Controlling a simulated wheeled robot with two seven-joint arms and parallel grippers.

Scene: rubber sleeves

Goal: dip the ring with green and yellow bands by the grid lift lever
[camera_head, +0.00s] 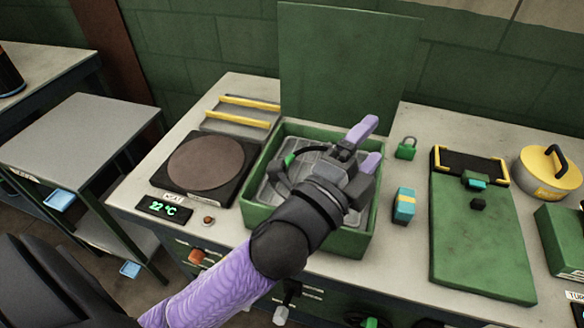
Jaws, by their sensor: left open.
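A dark ring (310,153) with a green band lies on the grey grid (268,187) inside an open green tank (348,243). No yellow band shows; my gripper and wrist hide part of the ring and grid. My left gripper (367,146) has purple fingers that stand apart, empty, over the right side of the tank. Whether it touches anything there I cannot tell. On the bench front below the tank are a handle with a pale end (281,314) and a green knob (371,322); which is the grid lift lever I cannot tell. My right gripper is not in view.
A round hot plate (205,162) with a 22 °C display (164,208) stands left of the tank, whose lid (345,60) is raised.

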